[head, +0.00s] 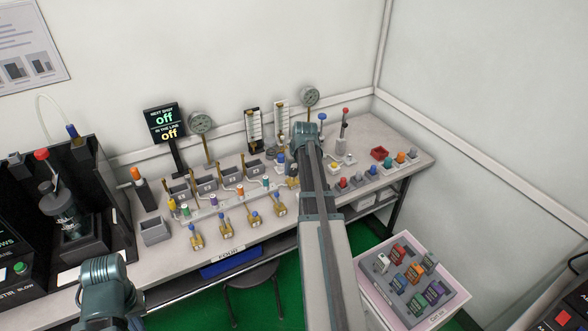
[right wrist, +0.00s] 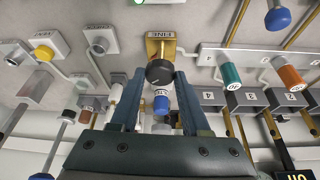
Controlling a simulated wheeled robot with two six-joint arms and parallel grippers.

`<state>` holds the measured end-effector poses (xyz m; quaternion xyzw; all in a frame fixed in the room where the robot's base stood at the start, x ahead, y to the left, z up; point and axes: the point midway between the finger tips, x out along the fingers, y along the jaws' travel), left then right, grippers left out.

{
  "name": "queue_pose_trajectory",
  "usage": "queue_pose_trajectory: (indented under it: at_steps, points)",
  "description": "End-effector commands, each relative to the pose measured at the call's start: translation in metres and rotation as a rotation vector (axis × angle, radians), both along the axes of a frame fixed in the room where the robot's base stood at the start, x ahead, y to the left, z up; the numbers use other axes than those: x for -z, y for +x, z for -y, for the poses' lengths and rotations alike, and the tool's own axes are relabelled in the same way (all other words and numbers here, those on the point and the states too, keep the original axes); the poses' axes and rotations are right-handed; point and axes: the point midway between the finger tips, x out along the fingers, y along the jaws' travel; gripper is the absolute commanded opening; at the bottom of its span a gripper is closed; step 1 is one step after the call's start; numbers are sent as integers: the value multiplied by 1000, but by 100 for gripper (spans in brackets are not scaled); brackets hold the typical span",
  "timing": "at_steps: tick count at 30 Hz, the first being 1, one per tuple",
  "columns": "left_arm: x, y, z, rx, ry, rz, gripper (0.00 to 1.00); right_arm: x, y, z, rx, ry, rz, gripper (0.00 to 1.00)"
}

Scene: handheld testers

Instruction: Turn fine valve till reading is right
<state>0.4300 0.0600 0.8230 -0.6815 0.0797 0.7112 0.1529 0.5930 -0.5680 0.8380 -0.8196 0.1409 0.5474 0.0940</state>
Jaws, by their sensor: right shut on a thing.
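The fine valve (right wrist: 159,72) has a dark round knob on a brass bracket marked FINE, seen in the right wrist view. My right gripper (right wrist: 159,75) is shut on this knob, one finger at each side. In the head view my right gripper (head: 293,168) reaches down to the bench, and my arm hides most of the valve. Two round dial gauges (head: 200,123) (head: 310,97) stand at the back, their needles too small to read. Two upright flow tubes (head: 254,130) (head: 281,120) stand between them. My left arm shows at the lower left; its fingers cannot be made out.
Brass valves with blue caps (head: 225,222) line the bench front. A blue-capped part (right wrist: 161,103) shows between my right fingers. Coloured knobs (head: 358,179) lie to the right. A tray of coloured blocks (head: 408,280) stands lower right.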

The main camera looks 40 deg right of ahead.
Motion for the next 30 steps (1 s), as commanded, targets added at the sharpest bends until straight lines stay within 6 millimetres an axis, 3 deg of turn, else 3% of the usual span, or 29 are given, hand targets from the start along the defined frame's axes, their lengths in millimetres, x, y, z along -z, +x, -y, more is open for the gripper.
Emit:
queue_pose_trajectory:
  at_steps: [15,30]
  points:
    - [0,0,0,0,0,0,0,0,2,-4,392,0,-1,0]
    - [0,0,0,0,0,0,0,0,2,-4,539,1,-2,0]
